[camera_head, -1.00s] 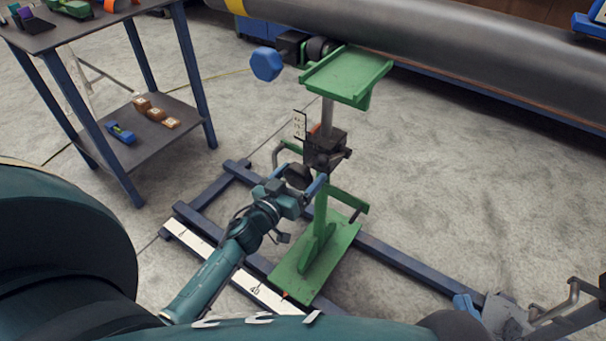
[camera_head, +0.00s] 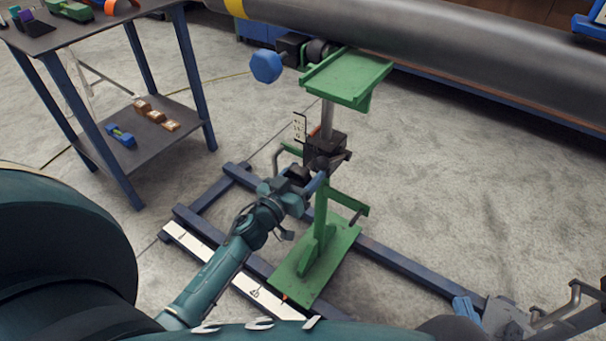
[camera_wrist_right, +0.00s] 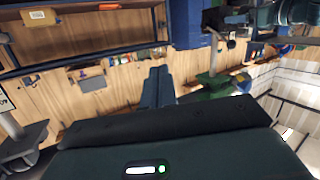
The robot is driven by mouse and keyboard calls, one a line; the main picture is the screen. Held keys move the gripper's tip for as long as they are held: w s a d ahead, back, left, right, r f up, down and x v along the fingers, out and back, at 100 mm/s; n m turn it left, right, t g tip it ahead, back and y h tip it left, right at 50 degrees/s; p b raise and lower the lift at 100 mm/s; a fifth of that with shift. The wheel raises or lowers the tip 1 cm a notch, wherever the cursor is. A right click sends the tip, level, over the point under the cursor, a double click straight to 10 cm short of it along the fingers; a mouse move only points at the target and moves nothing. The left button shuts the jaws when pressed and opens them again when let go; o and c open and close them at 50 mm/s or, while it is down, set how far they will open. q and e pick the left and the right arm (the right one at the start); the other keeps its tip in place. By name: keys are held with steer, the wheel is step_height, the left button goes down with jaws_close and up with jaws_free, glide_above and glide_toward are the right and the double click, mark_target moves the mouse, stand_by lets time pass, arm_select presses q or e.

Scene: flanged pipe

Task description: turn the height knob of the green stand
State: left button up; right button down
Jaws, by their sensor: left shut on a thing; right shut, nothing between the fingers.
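The green stand (camera_head: 318,250) stands upright on a green base plate over the dark blue floor rails. Its green top plate (camera_head: 348,76) is on a grey post. A dark clamp block (camera_head: 325,147) sits around the post. The dark round height knob (camera_head: 298,174) faces my left arm and is partly hidden by the gripper. My left gripper (camera_head: 307,184) is at the knob with its blue fingers shut on it. My right gripper (camera_head: 464,306) is low at the right, away from the stand, shut and empty; its fingers also show in the right wrist view (camera_wrist_right: 158,88).
A large grey pipe (camera_head: 430,45) runs behind the stand, with a blue hexagonal knob (camera_head: 266,66) near its roller. A shelved table (camera_head: 150,120) stands at the left. A white scale strip (camera_head: 235,275) lies along the front rail. Floor right of the stand is clear.

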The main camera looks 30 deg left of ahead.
arm_select(q)
steer(key=shift+m, duration=0.4)
steer(key=m, duration=0.4)
steer(key=shift+a+p, duration=0.1)
steer(key=shift+p, duration=0.3)
steer(key=m, duration=0.3)
steer(key=shift+m, duration=0.3)
steer(key=m, duration=0.4)
steer(key=shift+a+m, duration=0.1)
steer(key=shift+m, duration=0.2)
steer(key=shift+r+m, duration=0.1)
steer(key=shift+m, duration=1.7)
arm_select(e)
steer(key=shift+s+f, duration=0.15)
steer(key=shift+f, duration=0.1)
arm_select(q)
steer(key=o, duration=1)
steer(key=shift+c, duration=0.2)
arm_select(e)
steer(key=shift+r, duration=0.2)
